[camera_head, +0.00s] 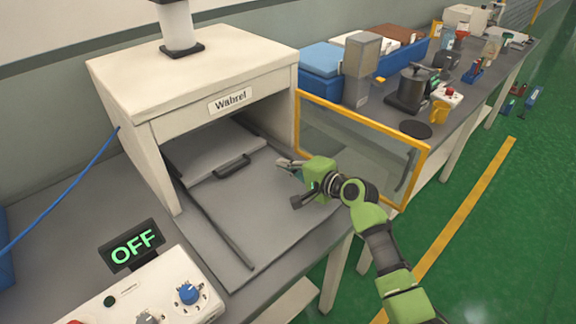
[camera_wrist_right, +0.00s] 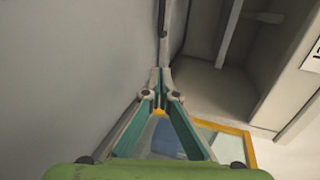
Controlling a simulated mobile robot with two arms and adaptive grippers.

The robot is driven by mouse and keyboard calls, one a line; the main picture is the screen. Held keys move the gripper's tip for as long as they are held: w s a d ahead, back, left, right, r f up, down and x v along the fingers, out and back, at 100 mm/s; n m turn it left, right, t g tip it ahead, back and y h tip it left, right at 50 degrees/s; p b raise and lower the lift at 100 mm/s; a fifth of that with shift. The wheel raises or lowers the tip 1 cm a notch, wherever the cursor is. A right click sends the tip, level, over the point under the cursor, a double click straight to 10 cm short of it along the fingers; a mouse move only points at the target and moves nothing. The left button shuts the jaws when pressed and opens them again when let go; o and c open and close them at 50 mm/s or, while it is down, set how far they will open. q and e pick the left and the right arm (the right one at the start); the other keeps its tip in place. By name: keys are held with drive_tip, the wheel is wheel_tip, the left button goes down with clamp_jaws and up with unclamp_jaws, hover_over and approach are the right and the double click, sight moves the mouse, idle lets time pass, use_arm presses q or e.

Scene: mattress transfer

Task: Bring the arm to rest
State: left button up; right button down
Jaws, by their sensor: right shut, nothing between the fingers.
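My right arm (camera_head: 378,245), green and dark grey, reaches in from the lower right in the head view. Its gripper (camera_head: 280,163) is over the grey tray-like plate (camera_head: 215,225) in front of the white Wabrel machine (camera_head: 190,75). In the right wrist view the gripper (camera_wrist_right: 160,72) has its fingertips together with nothing between them. A dark handle (camera_head: 232,165) on a grey panel lies left of the fingertips, apart from them in the head view. My left gripper is not in view.
An open yellow-framed clear door (camera_head: 360,150) stands just behind and right of my right gripper. A control box with dials (camera_head: 150,295) and an OFF display (camera_head: 135,246) sit at the lower left.

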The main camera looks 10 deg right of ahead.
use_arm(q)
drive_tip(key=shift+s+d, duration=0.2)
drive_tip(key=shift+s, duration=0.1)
use_arm(e)
drive_tip(key=shift+s+d+r, duration=0.1)
drive_tip(key=shift+s+d, duration=0.15)
drive_tip(key=shift+s, duration=0.2)
